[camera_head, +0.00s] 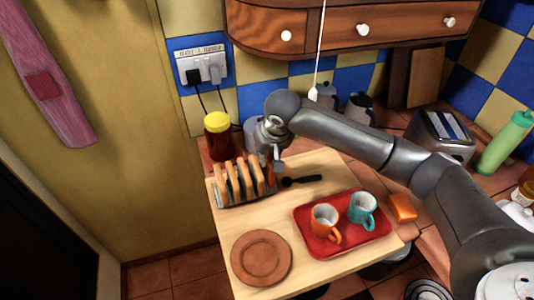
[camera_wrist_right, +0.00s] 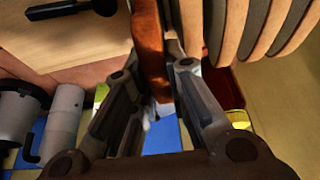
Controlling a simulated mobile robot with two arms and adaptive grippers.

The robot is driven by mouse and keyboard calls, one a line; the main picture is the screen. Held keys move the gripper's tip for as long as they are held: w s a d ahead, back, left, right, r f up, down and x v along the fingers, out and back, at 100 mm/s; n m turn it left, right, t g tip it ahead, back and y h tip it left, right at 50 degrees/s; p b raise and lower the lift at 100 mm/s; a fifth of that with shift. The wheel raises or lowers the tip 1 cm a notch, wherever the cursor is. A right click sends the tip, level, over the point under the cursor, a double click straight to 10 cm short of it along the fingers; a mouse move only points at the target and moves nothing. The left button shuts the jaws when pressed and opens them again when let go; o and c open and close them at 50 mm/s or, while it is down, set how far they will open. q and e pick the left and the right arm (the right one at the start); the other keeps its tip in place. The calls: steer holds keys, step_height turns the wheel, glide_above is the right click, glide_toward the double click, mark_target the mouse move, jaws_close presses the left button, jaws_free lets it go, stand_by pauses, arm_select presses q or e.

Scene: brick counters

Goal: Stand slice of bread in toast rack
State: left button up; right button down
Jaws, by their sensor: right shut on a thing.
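The toast rack (camera_head: 224,201) stands at the back left of the pale wooden board. Several upright slices of bread (camera_head: 244,180) stand in it; they also show at the upper right of the wrist view (camera_wrist_right: 262,22). My right gripper (camera_head: 273,160) points down at the rack's right end. It is shut on a brown-crusted slice of bread (camera_wrist_right: 150,45), seen edge-on between the fingers in the wrist view. The held slice is upright, beside the rack's row of slices. I cannot tell whether its lower edge is in the rack. My left gripper is not in view.
A dark utensil (camera_head: 302,180) lies right of the rack. A red tray (camera_head: 304,222) holds an orange mug (camera_head: 324,222) and a teal mug (camera_head: 362,209). A brown plate (camera_head: 262,257) lies in front. A yellow-lidded jar (camera_head: 218,138) stands behind the rack; a toaster (camera_head: 440,136) is farther right.

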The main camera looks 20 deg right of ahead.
steer(key=c, duration=1.4)
jaws_free()
steer(key=shift+o, duration=0.2)
steer(key=v, duration=1.2)
